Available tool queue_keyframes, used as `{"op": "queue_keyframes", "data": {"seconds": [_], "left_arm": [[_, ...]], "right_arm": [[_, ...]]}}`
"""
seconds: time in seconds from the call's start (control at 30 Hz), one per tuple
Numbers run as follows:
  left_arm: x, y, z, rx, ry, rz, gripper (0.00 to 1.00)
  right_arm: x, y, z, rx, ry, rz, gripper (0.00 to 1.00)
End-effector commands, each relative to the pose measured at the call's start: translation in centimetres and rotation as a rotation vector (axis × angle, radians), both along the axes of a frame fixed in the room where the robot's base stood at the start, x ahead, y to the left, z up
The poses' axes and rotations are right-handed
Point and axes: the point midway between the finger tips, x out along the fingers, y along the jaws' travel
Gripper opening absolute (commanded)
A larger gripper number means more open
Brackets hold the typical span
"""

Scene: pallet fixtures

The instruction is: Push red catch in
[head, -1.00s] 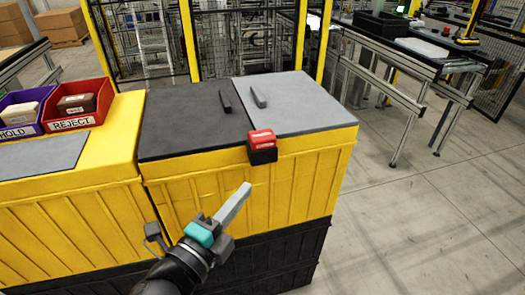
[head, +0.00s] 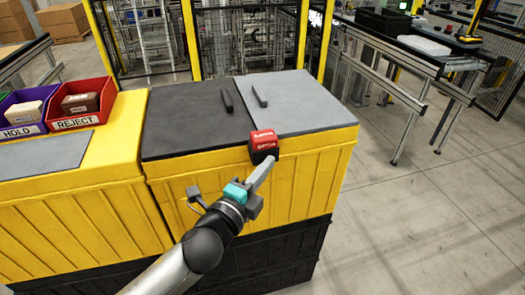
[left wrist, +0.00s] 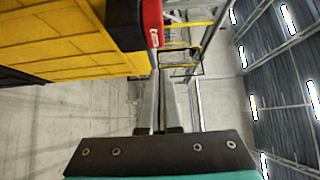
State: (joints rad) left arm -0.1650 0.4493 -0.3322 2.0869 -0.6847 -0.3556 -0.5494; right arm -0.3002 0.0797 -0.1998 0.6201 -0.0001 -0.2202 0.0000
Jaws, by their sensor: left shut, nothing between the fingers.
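The red catch (head: 263,141) sits on a black block at the front top edge of the yellow crate (head: 215,185), near the seam between its dark and light grey lid panels. My left gripper (head: 268,163) is shut and empty, with its fingertips at the lower right of the catch; I cannot tell whether they touch. In the left wrist view, the catch (left wrist: 152,22) is at the top, just beyond the tips of the closed fingers (left wrist: 158,75). The yellow crate fills the upper left there. My right gripper is not in view.
The dark lid panel (head: 190,122) and light grey lid panel (head: 305,100) each carry a dark bar handle. A red REJECT bin (head: 80,104) and a purple HOLD bin (head: 28,112) stand at the left.

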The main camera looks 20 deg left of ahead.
Motion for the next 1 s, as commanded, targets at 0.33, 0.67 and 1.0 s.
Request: {"op": "queue_keyframes", "data": {"seconds": [0.33, 0.67, 1.0], "left_arm": [[3.8, 1.8, 0.0, 0.001, 0.001, 0.001, 0.0], [4.3, 2.1, 0.0, 0.0, 0.0, 0.0, 0.0], [6.3, 3.4, 0.0, 0.003, -0.001, 0.001, 0.0]], "right_arm": [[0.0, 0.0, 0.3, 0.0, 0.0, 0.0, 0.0], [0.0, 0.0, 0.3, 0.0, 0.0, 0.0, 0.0], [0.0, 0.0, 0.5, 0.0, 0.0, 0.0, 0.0]]}}
